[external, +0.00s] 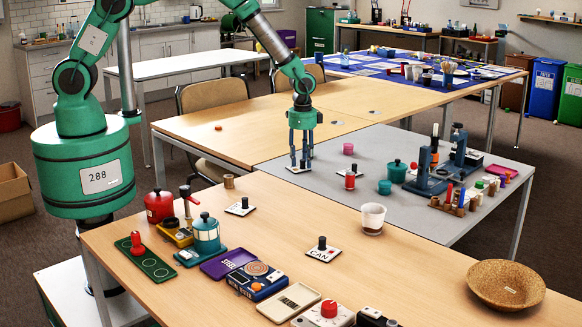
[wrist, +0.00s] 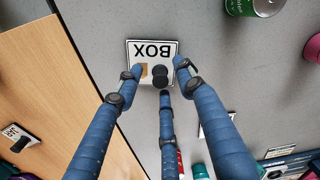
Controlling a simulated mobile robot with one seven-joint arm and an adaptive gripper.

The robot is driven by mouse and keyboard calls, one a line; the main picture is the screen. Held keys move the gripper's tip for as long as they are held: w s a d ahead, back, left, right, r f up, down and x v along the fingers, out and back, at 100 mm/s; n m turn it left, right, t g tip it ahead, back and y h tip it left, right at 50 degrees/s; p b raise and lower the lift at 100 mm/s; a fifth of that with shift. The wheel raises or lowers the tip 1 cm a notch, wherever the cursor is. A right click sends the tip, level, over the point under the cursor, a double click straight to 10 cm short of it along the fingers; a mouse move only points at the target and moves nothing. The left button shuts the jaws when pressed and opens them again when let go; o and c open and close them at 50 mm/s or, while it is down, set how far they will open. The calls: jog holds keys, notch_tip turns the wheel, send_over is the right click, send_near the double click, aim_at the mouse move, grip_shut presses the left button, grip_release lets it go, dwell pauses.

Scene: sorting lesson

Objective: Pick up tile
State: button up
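A white square tile (wrist: 138,47) marked BOX, with a black knob (wrist: 160,76) on it, lies on the grey tabletop in the wrist view. In the external view this tile (external: 291,170) is a small pale patch under my gripper (external: 300,160). My gripper, in the wrist view (wrist: 158,80), has three blue fingers. Their tips are spread around the knob, two at the sides and one below, with gaps visible. The gripper looks open. The fingers cover part of the tile's lower edge, and I cannot tell whether the tips touch the tile.
Another tile marked CAN (external: 322,254) and a further knobbed tile (external: 240,209) lie on the near wooden table (external: 410,285). A red-and-black piece (external: 350,181) and a teal pot (external: 397,172) stand right of my gripper. A green can (wrist: 252,6) stands near the wrist view's top.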

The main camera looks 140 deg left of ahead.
grip_shut()
jog(key=shift+r, duration=0.75)
notch_tip(320, 180, up, 2)
jog(key=shift+r+p, duration=0.2)
jog(key=shift+p, duration=0.35)
jog(key=s+d, duration=0.2)
jog(key=d, duration=0.2)
jog(key=s+d+p, duration=0.1)
jog(key=s+d, duration=0.2)
jog(key=d, duration=0.2)
jog(key=s+d+r+p, duration=0.1)
jog(key=s+d, duration=0.2)
jog(key=d, duration=0.1)
jog(key=shift+s+d, duration=0.2)
jog(key=shift+d, duration=0.15)
